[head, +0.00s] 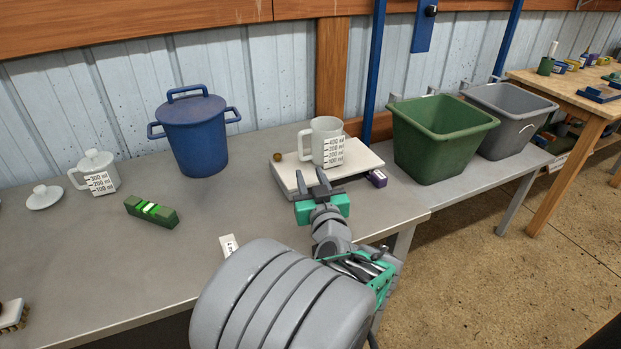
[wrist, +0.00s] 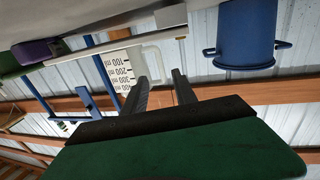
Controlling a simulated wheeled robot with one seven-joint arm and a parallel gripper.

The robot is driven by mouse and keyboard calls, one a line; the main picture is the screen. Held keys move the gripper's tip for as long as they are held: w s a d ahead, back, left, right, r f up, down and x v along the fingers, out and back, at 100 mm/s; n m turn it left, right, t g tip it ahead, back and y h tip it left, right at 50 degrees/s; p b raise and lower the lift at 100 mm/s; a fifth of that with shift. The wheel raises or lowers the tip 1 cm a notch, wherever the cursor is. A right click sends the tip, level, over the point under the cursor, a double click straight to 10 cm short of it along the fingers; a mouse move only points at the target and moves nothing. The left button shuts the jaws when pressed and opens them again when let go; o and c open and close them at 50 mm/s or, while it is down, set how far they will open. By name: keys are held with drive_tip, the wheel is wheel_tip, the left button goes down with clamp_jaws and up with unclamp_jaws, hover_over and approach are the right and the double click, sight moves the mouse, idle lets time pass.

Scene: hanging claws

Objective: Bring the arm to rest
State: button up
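My gripper (head: 311,178) is at the end of my outstretched arm, just in front of the white platform on the grey table. Its two dark fingers are apart with nothing between them; they also show apart in the wrist view (wrist: 160,75). A measuring cup (head: 327,143) with printed marks stands upright on the platform (head: 357,158), beyond the fingers. In the wrist view, which is upside down, the cup (wrist: 122,70) lies past the fingertips, and its handle shows near the gap. I cannot tell whether the fingers touch the platform.
The grey table (head: 90,265) holds a blue pot (head: 197,140), a lidded measuring cup (head: 98,172), a white lid (head: 45,197), a green block (head: 152,212) and a purple box (head: 377,178). Green (head: 440,145) and grey (head: 513,125) bins stand right. Open floor is at lower right.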

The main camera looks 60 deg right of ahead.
drive_tip(key=w+a+r+n+g+y+p, duration=0.1)
drive_tip(key=w+a+r+n+y+p, duration=0.15)
drive_tip(key=w+a+y+p, duration=0.5)
drive_tip(key=w+a+r+n+y+p, duration=0.15)
drive_tip(key=w+a+n, duration=0.3)
drive_tip(key=a, duration=0.65)
drive_tip(key=s+a+r+g+y+p, duration=0.1)
drive_tip(key=s+a+r+g+p, duration=0.1)
drive_tip(key=a, duration=0.4)
drive_tip(key=s+a+r+n+g+y+p, duration=0.1)
drive_tip(key=s+a+r+g+p, duration=0.2)
drive_tip(key=a+p, duration=0.3)
drive_tip(key=s+a+r+g+y+p, duration=0.1)
drive_tip(key=s+a+r+g+p, duration=0.2)
drive_tip(key=a+p, duration=0.2)
drive_tip(key=a, duration=0.3)
drive_tip(key=shift+s+r+g, duration=0.15)
drive_tip(key=shift+r+g, duration=0.15)
drive_tip(key=shift+g, duration=0.1)
